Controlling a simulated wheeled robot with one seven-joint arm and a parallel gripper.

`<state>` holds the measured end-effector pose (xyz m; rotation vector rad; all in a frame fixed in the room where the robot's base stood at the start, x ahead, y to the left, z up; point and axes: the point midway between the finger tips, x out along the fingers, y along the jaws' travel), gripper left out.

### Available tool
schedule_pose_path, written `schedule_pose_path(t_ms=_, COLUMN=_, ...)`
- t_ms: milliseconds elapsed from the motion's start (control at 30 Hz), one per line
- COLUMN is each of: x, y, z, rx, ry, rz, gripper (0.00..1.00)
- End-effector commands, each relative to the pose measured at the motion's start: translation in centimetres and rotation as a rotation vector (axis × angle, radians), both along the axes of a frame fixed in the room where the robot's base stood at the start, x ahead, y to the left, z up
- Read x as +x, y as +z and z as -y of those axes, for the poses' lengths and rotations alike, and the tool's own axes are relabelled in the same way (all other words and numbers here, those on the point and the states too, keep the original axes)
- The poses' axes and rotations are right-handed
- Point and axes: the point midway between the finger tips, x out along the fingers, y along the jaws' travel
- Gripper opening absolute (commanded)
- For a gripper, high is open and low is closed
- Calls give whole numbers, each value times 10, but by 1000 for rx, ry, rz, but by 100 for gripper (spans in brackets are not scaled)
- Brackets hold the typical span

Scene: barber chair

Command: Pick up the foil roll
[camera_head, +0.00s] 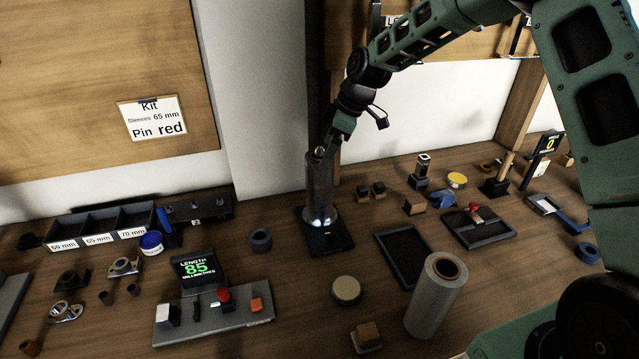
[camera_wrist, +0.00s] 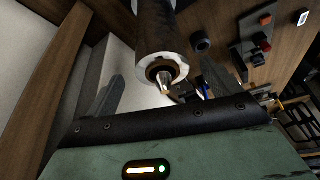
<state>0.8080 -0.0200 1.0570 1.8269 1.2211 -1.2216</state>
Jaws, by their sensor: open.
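A dark silvery roll (camera_head: 319,188), which looks like the foil roll, stands upright on a black base (camera_head: 328,238) at the back of the bench. In the wrist view the same roll (camera_wrist: 153,30) shows its end, with a brown core and a bright spindle tip in it. My gripper (camera_head: 328,146) is at the top of this roll, pointing down at a slant. In the wrist view its open fingers (camera_wrist: 162,84) appear on either side of the roll's end. I cannot tell if they touch it. A second, paler roll (camera_head: 433,300) with a brown core stands at the front.
A black tray (camera_head: 404,258) lies right of the base. A length gauge (camera_head: 200,268) reading 85 stands to the left. A round tan puck (camera_head: 346,290) lies in front. A dark post and the wall (camera_head: 262,90) rise close behind the roll. Small blocks (camera_head: 415,206) lie to its right.

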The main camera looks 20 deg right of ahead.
Motion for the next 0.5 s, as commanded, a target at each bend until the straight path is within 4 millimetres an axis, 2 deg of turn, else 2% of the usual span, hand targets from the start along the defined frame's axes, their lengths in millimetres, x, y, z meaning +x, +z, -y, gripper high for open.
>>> schedule_pose_path(t_ms=267, x=2, y=-18, z=-8, rx=0, ry=1, rz=-3, gripper=89)
schedule_pose_path(t_ms=500, x=7, y=-49, z=-21, rx=1, ry=2, rz=-1, gripper=89)
